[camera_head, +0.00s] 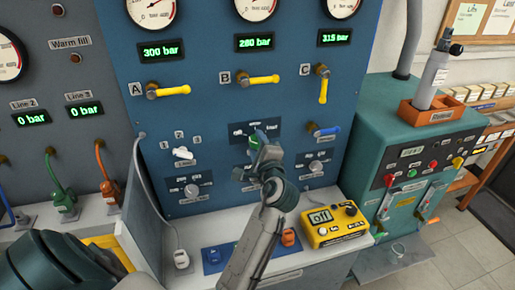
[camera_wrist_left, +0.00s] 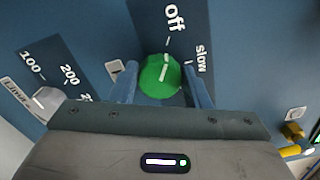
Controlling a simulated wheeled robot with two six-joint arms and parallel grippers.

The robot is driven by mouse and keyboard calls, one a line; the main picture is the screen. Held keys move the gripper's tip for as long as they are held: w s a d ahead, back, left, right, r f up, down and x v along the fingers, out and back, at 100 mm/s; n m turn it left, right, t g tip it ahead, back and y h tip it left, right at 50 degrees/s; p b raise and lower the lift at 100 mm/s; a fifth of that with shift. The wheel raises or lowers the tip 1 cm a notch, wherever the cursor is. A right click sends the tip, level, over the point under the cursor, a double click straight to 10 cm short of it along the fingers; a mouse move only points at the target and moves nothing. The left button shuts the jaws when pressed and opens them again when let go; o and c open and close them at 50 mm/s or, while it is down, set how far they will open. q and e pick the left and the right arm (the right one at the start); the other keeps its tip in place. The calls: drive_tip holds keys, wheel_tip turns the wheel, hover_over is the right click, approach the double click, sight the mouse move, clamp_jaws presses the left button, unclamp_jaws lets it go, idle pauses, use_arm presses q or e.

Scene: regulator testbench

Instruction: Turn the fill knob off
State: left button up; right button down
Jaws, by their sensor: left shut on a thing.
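The green fill knob (camera_wrist_left: 158,76) sits on the blue panel under the "Off" and "slow" labels in the left wrist view. Its white pointer line points up toward the "Off" tick. My left gripper (camera_wrist_left: 161,88) has one finger on each side of the knob and is shut on it. In the head view my left gripper (camera_head: 262,155) reaches the middle of the blue panel (camera_head: 215,80) and hides most of the knob (camera_head: 254,141). My right gripper is not in view.
A white selector knob (camera_head: 182,153) is left of the gripper, and a blue lever (camera_head: 324,131) is to the right. Yellow levers A (camera_head: 174,90), B (camera_head: 262,79) and C (camera_head: 323,88) are above. A yellow meter (camera_head: 335,223) reading "off" stands on the bench below.

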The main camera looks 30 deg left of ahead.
use_arm(q)
drive_tip(key=shift+r, duration=0.1)
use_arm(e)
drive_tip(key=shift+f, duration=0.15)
use_arm(q)
drive_tip(key=shift+n, duration=0.3)
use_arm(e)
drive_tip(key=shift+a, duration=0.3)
use_arm(q)
drive_tip(key=o, duration=1)
drive_tip(key=shift+w+a, duration=0.1)
drive_tip(key=shift+w, duration=0.05)
